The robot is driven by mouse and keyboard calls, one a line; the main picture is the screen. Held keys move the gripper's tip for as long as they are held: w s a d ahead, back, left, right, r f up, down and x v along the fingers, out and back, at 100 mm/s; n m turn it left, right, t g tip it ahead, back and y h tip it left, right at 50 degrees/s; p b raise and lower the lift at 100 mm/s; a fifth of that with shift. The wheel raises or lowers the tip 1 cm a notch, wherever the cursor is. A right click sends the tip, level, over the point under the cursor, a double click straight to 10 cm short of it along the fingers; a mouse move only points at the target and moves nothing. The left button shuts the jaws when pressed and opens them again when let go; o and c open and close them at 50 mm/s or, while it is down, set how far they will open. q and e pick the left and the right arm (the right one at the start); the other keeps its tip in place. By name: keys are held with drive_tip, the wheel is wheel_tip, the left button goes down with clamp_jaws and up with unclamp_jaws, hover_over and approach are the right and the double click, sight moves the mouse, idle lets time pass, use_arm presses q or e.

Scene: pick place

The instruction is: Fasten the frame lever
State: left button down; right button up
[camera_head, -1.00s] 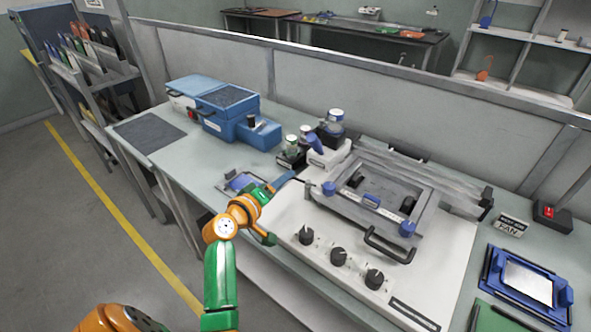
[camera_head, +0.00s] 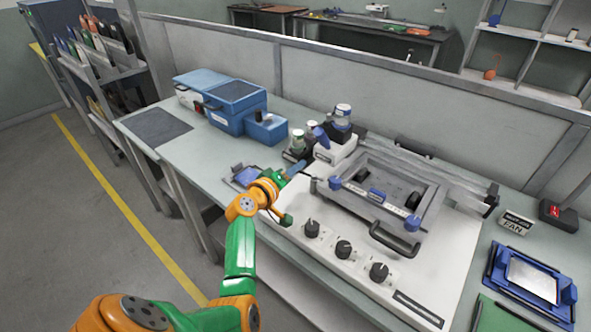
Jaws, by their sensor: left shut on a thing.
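The grey screen frame (camera_head: 432,207) lies on the white printing unit (camera_head: 290,242), with a blue knob (camera_head: 335,183) at its left corner and another blue knob (camera_head: 412,225) at its right front corner. A blue part (camera_head: 377,195) sits on the front bar, above a black handle (camera_head: 394,240). My left gripper (camera_head: 312,181) is at the frame's left corner, shut on what looks like the left blue knob or its lever. The fingertips are small and partly hidden by the wrist, so the grip is hard to make out. My right gripper is out of view.
Black dials (camera_head: 343,249) line the unit's front. Bottles (camera_head: 342,116) stand behind the frame's left side. A blue case (camera_head: 232,102) is farther left. A low partition closes the back.

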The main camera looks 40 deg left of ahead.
use_arm(q)
drive_tip(key=m+h+b, duration=0.1)
drive_tip(key=h+b, duration=0.1)
drive_tip(key=b, duration=0.1)
drive_tip(key=w+m+h+b, duration=0.1)
drive_tip(key=b, duration=0.2)
drive_tip(key=shift+w+a+f+m+h, duration=0.1)
drive_tip(key=shift+w+f+m+h, duration=0.05)
drive_tip(key=shift+f+m+h, duration=0.25)
drive_tip(key=shift+r+h, duration=0.2)
drive_tip(key=shift+h, duration=0.1)
drive_tip(key=shift+r, duration=0.2)
drive_tip(key=c, duration=0.7)
unclamp_jaws()
drive_tip(key=shift+w, duration=0.2)
drive_tip(key=v, duration=0.7)
drive_tip(key=shift+s+r+b, duration=0.1)
drive_tip(key=shift+r+b, duration=0.05)
drive_tip(key=shift+b, duration=0.15)
